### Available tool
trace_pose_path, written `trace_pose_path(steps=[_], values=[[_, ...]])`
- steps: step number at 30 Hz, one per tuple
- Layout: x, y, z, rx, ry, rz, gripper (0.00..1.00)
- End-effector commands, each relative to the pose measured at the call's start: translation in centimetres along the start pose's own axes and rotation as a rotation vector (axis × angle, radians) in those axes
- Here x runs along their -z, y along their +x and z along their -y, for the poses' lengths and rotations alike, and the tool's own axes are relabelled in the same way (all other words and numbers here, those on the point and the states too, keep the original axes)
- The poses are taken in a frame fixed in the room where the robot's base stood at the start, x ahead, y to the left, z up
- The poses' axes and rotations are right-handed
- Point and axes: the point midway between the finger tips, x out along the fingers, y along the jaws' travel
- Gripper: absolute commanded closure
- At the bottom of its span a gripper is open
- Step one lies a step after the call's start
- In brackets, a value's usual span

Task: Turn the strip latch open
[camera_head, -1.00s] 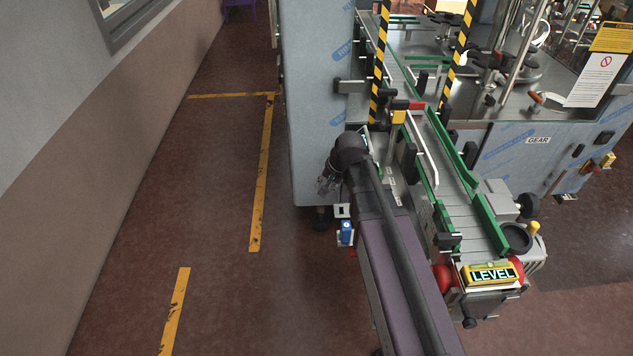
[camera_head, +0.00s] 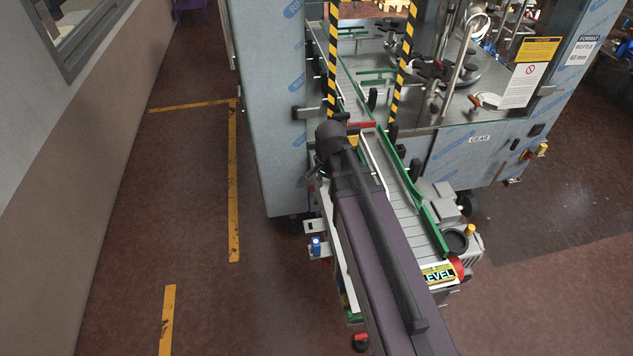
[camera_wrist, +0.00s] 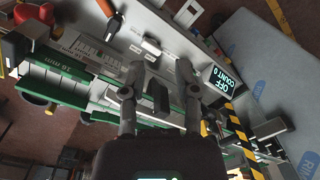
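A small grey-and-dark block (camera_wrist: 151,46) sits on the pale side panel just beyond the fingertips. A white lever-like part (camera_wrist: 187,13) is farther up, and an orange-ended handle (camera_wrist: 115,24) is at upper left. I cannot tell for sure which part is the strip latch. In the head view my arm covers part of the conveyor (camera_head: 405,205), and the gripper's fingers are not clear.
A display (camera_wrist: 223,77) reading "OFF COUNT 0" is right of the fingers. Green rails (camera_head: 428,222) edge the conveyor, and striped posts (camera_head: 332,75) stand behind. A blue-topped device (camera_head: 317,246) is left of my arm. A film-wrapped cabinet (camera_head: 268,110) stands beyond; floor to its left is clear.

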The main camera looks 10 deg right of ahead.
Motion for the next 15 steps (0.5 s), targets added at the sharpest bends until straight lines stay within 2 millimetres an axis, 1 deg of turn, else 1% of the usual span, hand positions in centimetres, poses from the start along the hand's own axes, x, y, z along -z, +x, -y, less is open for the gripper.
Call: trace_pose_path(steps=[1, 4, 9, 15], values=[[0.1, -1.4, -0.4, -0.01, 0.017, -0.004, 0.6], [0.3, -2.3, -0.9, -0.026, 0.046, -0.009, 0.6], [0.5, -2.8, -1.5, -0.041, 0.071, -0.014, 0.6], [0.5, -2.8, -1.5, -0.043, 0.074, -0.015, 0.6]])
